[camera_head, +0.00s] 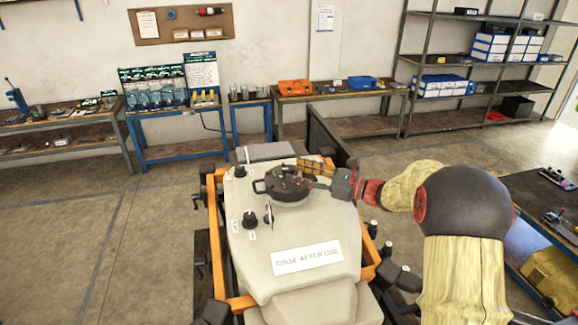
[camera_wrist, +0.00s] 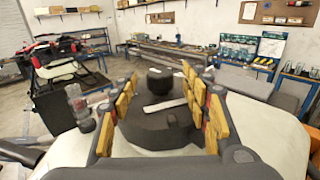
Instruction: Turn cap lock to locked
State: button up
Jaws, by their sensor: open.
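A round black cap (camera_head: 284,183) sits on top of the pale tank (camera_head: 300,228), with a small handle-like loop at its left side. In the wrist view the cap (camera_wrist: 153,130) shows a pale stripe across its top and a black knob at its far side. My gripper (camera_head: 308,174) reaches in from the right at the cap. In the wrist view its yellow-padded fingers (camera_wrist: 165,100) are spread to both sides of the cap, with nothing clamped between them. I cannot tell whether either finger touches the cap. The cap lock's position is not clear.
Black knobs (camera_head: 250,219) with small labels stand on the tank left of a "rinse after use" label (camera_head: 306,258). An orange frame (camera_head: 240,302) surrounds the tank. A clear bottle-like part (camera_wrist: 80,108) stands left of the fingers. Workbenches (camera_head: 180,133) line the back wall.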

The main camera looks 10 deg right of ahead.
aim_at(289, 168)
jog(key=shift+p+x, duration=0.4)
jog(key=shift+x, duration=1.55)
jog(key=shift+c, duration=0.3)
jog(key=c, duration=1.1)
